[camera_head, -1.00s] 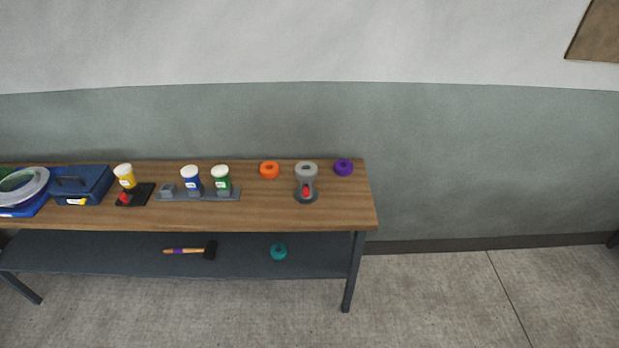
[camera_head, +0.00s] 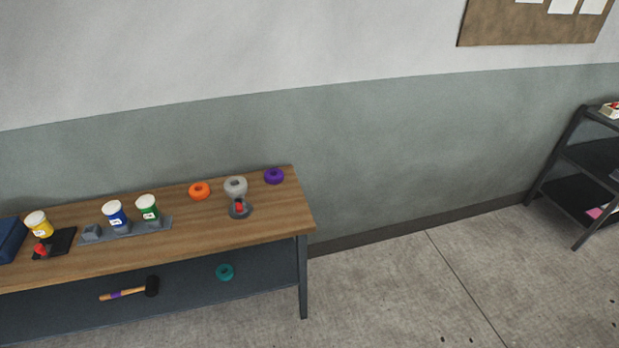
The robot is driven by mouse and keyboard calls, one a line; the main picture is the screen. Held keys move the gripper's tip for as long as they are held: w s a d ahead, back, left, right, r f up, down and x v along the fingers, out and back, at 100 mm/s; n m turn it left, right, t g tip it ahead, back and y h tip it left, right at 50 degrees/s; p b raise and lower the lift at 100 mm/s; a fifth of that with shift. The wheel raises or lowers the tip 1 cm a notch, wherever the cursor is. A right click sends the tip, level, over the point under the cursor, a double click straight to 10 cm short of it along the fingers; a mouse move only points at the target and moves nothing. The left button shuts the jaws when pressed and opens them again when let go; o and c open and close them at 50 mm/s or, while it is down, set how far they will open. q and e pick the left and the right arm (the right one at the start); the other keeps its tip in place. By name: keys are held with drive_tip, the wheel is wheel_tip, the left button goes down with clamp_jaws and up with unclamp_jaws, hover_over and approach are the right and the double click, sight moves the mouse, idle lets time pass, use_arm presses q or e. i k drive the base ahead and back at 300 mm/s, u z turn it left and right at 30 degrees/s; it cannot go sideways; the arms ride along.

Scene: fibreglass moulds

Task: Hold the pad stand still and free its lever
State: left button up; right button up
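The pad stand (camera_head: 239,210) appears to be the grey stand near the right end of the wooden bench, with a grey ring-shaped pad (camera_head: 236,187) at its top. A small red part (camera_head: 240,207), perhaps its lever, shows at the front of the stand. It is too small to tell how the lever is set. Neither of my grippers is in view, and nothing touches the stand.
A dark rack (camera_head: 574,180) stands right; floor between is clear.

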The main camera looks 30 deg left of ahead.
sight(239, 206)
drive_tip(key=z, duration=0.3)
drive_tip(key=i, duration=2.8)
drive_tip(key=u, duration=3.5)
